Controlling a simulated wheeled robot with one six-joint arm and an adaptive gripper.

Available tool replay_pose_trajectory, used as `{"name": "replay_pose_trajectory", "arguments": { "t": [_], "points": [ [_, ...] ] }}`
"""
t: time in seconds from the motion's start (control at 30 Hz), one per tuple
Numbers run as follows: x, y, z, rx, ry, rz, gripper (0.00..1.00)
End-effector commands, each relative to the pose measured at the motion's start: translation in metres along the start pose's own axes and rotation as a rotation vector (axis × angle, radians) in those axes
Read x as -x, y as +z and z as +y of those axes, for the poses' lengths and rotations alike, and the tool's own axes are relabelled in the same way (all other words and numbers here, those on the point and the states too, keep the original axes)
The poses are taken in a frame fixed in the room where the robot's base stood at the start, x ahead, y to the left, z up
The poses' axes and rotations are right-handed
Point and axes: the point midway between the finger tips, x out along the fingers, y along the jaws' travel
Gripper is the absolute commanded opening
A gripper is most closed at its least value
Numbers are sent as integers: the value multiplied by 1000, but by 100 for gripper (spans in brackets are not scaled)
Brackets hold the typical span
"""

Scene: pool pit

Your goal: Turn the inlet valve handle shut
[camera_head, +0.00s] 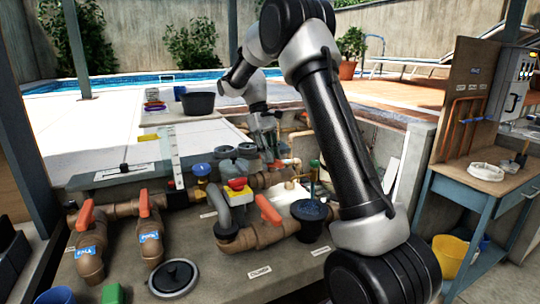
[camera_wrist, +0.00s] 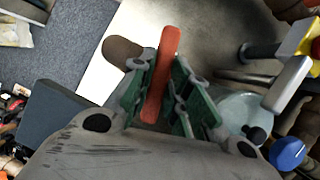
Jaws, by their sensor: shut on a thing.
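My gripper (camera_head: 266,143) is at the back of the pipework in the head view, pointing down. In the wrist view its green-padded fingers stand on both sides of an orange-red handle (camera_wrist: 164,72) and are shut on it. The handle runs nearly upright in that picture, leaning slightly right at its top. In the head view a small orange-red part (camera_head: 276,164) shows just below the gripper; most of that handle is hidden. No label naming it can be read.
Other orange handles stand at the left (camera_head: 86,216), beside it (camera_head: 144,203), and in front (camera_head: 268,209). A yellow-and-red box (camera_head: 237,187) sits close by on the pipework. A blue knob (camera_wrist: 288,152) is near the fingers. A workbench (camera_head: 478,182) stands right.

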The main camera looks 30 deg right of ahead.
Motion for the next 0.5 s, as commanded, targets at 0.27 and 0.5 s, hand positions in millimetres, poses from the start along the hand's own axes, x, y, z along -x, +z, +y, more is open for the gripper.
{"name": "replay_pose_trajectory", "arguments": {
  "t": [0.27, 0.5],
  "points": [
    [1, 0, 2, -164, -67, 3, 0],
    [1, 0, 2, -239, -98, 4, 0]
  ]
}}
